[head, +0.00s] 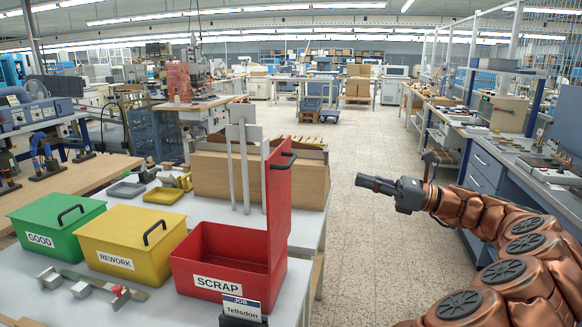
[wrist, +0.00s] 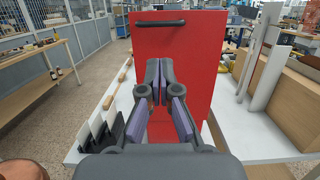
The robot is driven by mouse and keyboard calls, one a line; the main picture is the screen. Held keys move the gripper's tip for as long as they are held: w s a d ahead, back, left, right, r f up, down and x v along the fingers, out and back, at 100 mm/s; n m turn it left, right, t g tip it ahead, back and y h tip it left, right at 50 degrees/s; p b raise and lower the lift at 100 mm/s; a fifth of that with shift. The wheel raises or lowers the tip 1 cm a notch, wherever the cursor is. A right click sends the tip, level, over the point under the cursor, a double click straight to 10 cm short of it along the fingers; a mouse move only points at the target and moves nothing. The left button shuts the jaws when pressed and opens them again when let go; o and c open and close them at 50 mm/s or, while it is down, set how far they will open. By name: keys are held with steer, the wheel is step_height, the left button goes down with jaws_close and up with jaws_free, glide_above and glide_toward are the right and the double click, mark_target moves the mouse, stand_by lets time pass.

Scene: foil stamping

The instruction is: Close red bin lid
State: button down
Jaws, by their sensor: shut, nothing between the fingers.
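The red bin (head: 183,274), labelled SCRAP, stands on the grey table with its inside open to view. Its red lid (head: 279,195) stands upright along the bin's right side, with a black handle (head: 283,160) near the top. My gripper (head: 364,181) is in the air to the right of the lid, pointing left, with a gap between them. In the wrist view my shut, empty gripper (wrist: 160,66) is in front of the broad red lid face (wrist: 198,62). The handle (wrist: 160,22) shows above the fingertips there.
A yellow REWORK bin (head: 103,249) and a green GOOD bin (head: 33,221) stand left of the red bin, lids shut. A job card (head: 243,308) stands in front. Grey upright plates (head: 245,150) and a wooden box (head: 212,180) are behind. The aisle floor (head: 350,250) is clear.

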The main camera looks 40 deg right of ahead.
steer(key=p+x, duration=0.3)
steer(key=x, duration=1.1)
steer(key=shift+w, duration=0.25)
